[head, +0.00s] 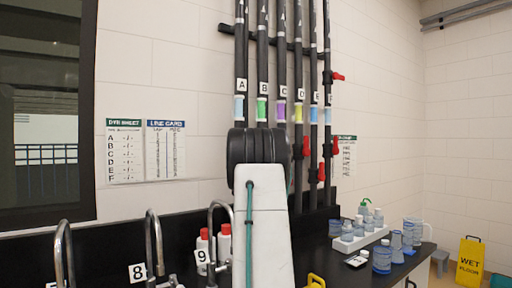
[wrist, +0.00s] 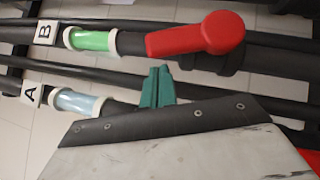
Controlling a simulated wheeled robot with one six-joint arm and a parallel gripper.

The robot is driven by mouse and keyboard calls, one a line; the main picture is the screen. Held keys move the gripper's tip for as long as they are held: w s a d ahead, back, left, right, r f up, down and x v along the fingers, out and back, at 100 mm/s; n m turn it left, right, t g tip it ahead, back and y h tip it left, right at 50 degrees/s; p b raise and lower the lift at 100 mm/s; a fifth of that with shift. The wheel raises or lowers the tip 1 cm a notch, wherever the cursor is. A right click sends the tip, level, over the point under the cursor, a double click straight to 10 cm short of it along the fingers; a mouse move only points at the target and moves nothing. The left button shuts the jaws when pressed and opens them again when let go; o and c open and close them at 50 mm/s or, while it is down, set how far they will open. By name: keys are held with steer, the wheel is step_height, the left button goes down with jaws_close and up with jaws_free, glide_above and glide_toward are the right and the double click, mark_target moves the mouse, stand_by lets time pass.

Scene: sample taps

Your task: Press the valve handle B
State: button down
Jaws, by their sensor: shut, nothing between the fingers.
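In the wrist view, valve handle B (wrist: 205,36) is red with a rounded end. It sits on the pipe labelled B (wrist: 45,32), just right of its green sight glass (wrist: 90,40). My gripper (wrist: 158,86) shows as teal fingers closed together, empty, just below the handle in the picture; I see no contact. Pipe A, with a pale blue glass (wrist: 80,103), runs below. A red part (wrist: 311,160) peeks out at the lower right edge, mostly hidden. In the head view, my arm covers the handle B area; the B label (head: 263,86) and green glass (head: 262,109) show above it.
Neighbouring labelled pipes stand close together in the head view, with red handles (head: 306,147) right of my arm. Curved faucets (head: 154,245) stand at the front left. Bottles and a white rack (head: 362,240) fill the right counter. A yellow wet-floor sign (head: 470,262) stands beyond.

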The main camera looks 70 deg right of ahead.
steer(key=shift+s+d+r+g, duration=0.15)
steer(key=shift+s+d, duration=0.3)
steer(key=shift+s, duration=0.1)
steer(key=shift+s+d+r+g, duration=0.15)
steer(key=shift+s+d, duration=0.3)
steer(key=shift+s, duration=0.05)
steer(key=a, duration=1.3)
steer(key=shift+a, duration=0.1)
